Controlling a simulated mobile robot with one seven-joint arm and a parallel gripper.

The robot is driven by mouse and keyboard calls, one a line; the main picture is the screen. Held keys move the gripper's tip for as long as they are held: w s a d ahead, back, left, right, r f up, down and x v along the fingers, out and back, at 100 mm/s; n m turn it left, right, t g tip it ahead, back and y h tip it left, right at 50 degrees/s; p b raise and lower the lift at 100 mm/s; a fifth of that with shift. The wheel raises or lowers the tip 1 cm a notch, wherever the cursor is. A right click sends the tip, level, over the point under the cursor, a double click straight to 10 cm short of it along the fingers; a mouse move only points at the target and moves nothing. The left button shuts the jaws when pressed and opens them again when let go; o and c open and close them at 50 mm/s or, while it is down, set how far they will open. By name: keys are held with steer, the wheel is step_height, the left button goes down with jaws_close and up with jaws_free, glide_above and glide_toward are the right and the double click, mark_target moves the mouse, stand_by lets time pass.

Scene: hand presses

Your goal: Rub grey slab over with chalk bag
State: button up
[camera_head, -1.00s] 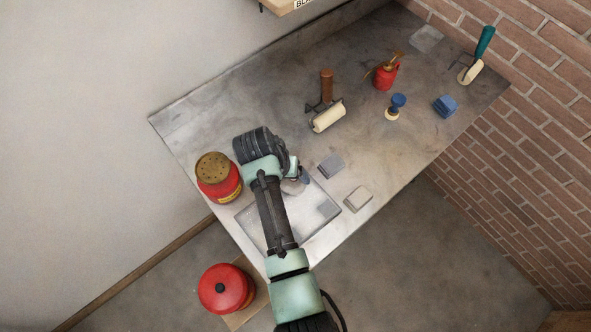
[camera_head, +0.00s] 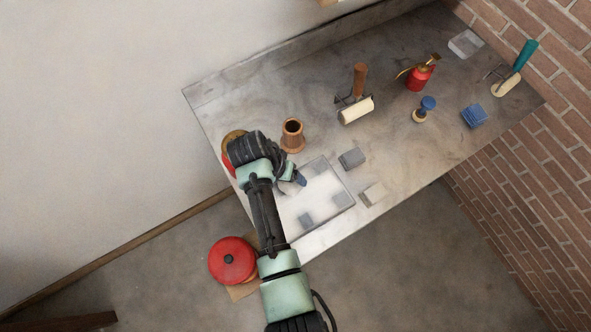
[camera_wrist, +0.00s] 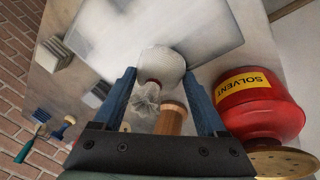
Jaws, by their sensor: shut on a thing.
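The grey slab (camera_head: 325,187) lies flat near the bench's front edge, whitened over much of its face, with several grey patches showing. It fills the upper part of the wrist view (camera_wrist: 195,22), where pale smears cross it. My gripper (camera_wrist: 166,82) is shut on the chalk bag (camera_wrist: 163,62), a round white bag with a gathered greyish neck, held between the blue fingers. In the head view my gripper (camera_head: 299,180) is over the slab's far left part, and my arm hides the bag. I cannot tell whether the bag touches the slab.
A red solvent can (camera_wrist: 262,108) with a brass top stands close beside my gripper. A brown wooden pot (camera_head: 292,136) stands behind it. A grey block (camera_head: 352,158) and a pale block (camera_head: 373,194) lie right of the slab.

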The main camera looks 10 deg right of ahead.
steer(key=shift+s+a+p, duration=0.35)
steer(key=shift+s+a, duration=0.15)
steer(key=shift+a, duration=0.85)
steer(key=shift+s+a+p, duration=0.4)
steer(key=shift+s+a, duration=0.15)
steer(key=shift+a, duration=0.8)
steer(key=shift+s+a+p, duration=0.35)
steer(key=shift+s+a, duration=0.15)
steer(key=shift+a, duration=0.85)
